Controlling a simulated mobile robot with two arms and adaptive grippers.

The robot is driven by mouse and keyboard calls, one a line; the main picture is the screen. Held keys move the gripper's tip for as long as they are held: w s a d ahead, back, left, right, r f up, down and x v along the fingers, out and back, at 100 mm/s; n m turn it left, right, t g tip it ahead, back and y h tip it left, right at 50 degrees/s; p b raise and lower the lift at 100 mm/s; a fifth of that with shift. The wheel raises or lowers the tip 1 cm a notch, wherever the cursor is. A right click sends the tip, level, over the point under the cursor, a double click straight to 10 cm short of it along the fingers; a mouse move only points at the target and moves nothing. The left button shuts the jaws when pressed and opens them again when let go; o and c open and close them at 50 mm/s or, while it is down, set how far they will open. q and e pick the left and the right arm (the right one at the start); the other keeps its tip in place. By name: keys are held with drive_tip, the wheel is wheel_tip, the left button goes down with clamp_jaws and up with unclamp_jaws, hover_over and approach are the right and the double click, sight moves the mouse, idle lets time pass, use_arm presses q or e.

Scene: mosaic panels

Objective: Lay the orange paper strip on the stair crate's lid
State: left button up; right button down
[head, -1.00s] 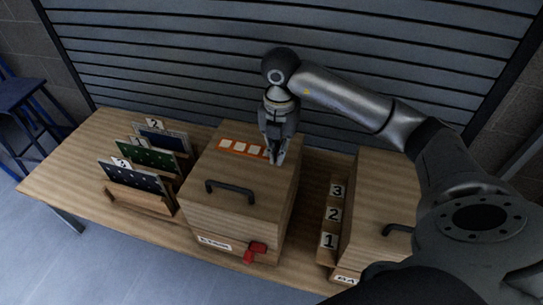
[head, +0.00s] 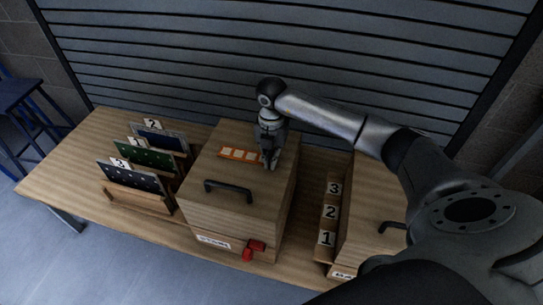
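The orange paper strip (head: 240,154), with a row of white squares, is over the back part of a wooden crate's lid (head: 257,187), behind the black handle. The crate's front label (head: 213,242) is too blurred to read surely. My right gripper (head: 270,165) points down at the strip's right end and appears shut on it. The fingertips hide that end. The strip is very low over the lid, and I cannot tell whether it touches. My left gripper is not in view.
A red latch (head: 253,249) is on the crate's front. Dotted panels (head: 130,177) stand in a wooden rack (head: 140,202) on the left. Numbered blocks (head: 329,212) stand between this crate and a second handled crate (head: 367,205) on the right. The table's left end is clear.

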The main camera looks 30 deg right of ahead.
drive_tip(key=shift+f, duration=0.2)
drive_tip(key=c, duration=1.6)
unclamp_jaws()
drive_tip(key=shift+c, duration=0.2)
drive_tip(key=shift+r, duration=0.1)
drive_tip(key=shift+r, duration=0.6)
wheel_tip(320, 180, up, 11)
drive_tip(key=b, duration=0.1)
drive_tip(key=shift+s, duration=0.1)
